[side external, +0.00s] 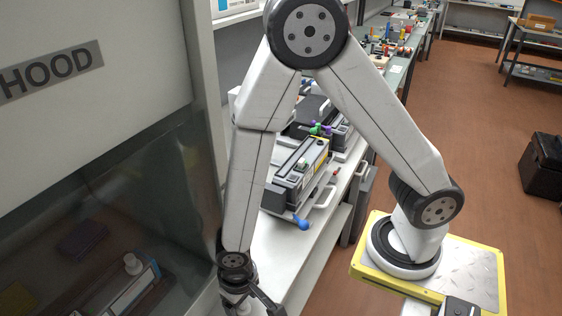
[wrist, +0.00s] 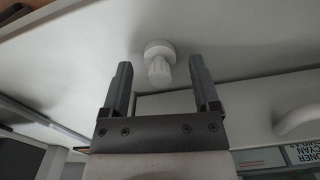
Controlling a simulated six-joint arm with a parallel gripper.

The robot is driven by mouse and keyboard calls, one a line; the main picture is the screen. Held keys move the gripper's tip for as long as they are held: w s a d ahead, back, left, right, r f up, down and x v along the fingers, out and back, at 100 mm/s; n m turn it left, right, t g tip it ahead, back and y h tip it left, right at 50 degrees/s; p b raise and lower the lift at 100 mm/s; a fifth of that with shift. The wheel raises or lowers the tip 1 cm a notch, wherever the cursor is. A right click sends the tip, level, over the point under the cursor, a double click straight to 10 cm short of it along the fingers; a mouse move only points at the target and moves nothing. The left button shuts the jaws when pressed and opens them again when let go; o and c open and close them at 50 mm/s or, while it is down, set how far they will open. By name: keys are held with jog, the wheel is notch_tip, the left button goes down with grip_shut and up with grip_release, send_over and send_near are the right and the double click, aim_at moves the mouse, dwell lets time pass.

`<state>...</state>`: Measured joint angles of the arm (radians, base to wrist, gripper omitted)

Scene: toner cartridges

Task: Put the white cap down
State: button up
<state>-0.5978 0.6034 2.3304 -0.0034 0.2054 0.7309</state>
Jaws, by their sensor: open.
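The white cap (wrist: 158,62) shows in the wrist view on a pale surface, with a wide round end and a narrower ribbed end. It lies just beyond and between the fingertips of my gripper (wrist: 161,68), with a gap visible on both sides. My gripper is open and holds nothing. In the side view my gripper (side external: 252,303) is low at the bottom edge, partly cut off, and the cap by it cannot be made out.
A grey cartridge device (side external: 297,172) with a blue knob (side external: 301,223) stands on the white bench (side external: 275,250). The dark hood glass (side external: 110,215) is close on the left. In the wrist view a white handle (wrist: 297,120) and a cyan toner label (wrist: 303,152) are at right.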

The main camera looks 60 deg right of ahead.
notch_tip(320, 180, up, 12)
dwell(0.9)
jog(key=shift+f, duration=0.1)
dwell(0.5)
jog(key=s+d+f+m+g, duration=0.1)
jog(key=s+d+m+g, duration=0.15)
jog(key=d+m, duration=0.45)
jog(key=w+d+r+n+t, duration=0.2)
jog(key=w+d+n+t, duration=0.3)
jog(key=d+n, duration=0.3)
jog(key=shift+w+d+r, duration=0.35)
jog(key=shift+d+r, duration=0.05)
jog(key=shift+d, duration=0.65)
